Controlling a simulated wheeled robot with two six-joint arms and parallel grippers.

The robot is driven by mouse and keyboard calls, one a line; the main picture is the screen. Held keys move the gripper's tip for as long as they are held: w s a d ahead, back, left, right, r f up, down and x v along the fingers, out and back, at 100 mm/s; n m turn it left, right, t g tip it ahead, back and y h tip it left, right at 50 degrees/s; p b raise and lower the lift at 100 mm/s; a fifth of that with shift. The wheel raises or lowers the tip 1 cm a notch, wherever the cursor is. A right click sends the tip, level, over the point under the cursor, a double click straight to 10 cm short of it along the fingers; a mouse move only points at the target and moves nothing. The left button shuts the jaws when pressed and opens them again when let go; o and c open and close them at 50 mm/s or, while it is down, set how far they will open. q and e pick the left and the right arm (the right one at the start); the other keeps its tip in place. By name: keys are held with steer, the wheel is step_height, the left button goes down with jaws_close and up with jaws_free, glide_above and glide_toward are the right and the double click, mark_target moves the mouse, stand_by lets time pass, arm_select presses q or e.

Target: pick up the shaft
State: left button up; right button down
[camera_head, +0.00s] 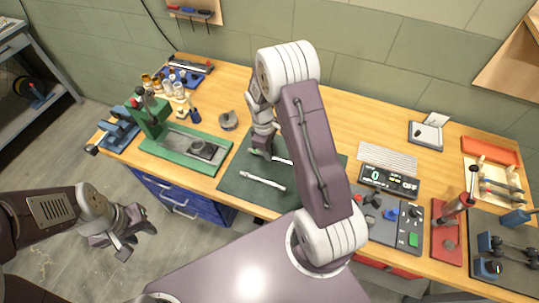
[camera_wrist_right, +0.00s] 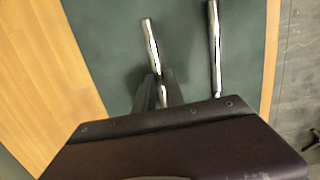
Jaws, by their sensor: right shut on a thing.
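Two slim metal shafts are on the dark green mat (camera_head: 235,185) on the bench. The nearer shaft (camera_head: 262,181) lies free on the mat; it also shows at the right in the right wrist view (camera_wrist_right: 214,45). My right gripper (camera_head: 262,152) is low over the mat, shut on the farther shaft (camera_head: 283,161). In the right wrist view this held shaft (camera_wrist_right: 153,45) runs between the two dark fingers (camera_wrist_right: 161,92). My arm hides part of it in the head view. My left gripper (camera_head: 128,232) is open and empty, off the bench over the floor.
A green press (camera_head: 185,150) stands left of the mat, with a grey round part (camera_head: 228,120) behind. A digital display (camera_head: 388,180) and a control box (camera_head: 395,220) stand to the right. Red and dark trays with tools fill the bench's right end. Bare wood lies behind the mat.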

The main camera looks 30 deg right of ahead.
steer(key=r, duration=0.3)
steer(key=shift+s, duration=0.35)
steer(key=s+d+r, duration=0.1)
steer(key=s+r, duration=0.2)
steer(key=s, duration=0.2)
steer(key=s+d+r+b, duration=0.1)
steer(key=s+r, duration=0.2)
steer(key=s, duration=0.2)
steer(key=shift+s+r, duration=0.25)
steer(key=shift+s, duration=0.15)
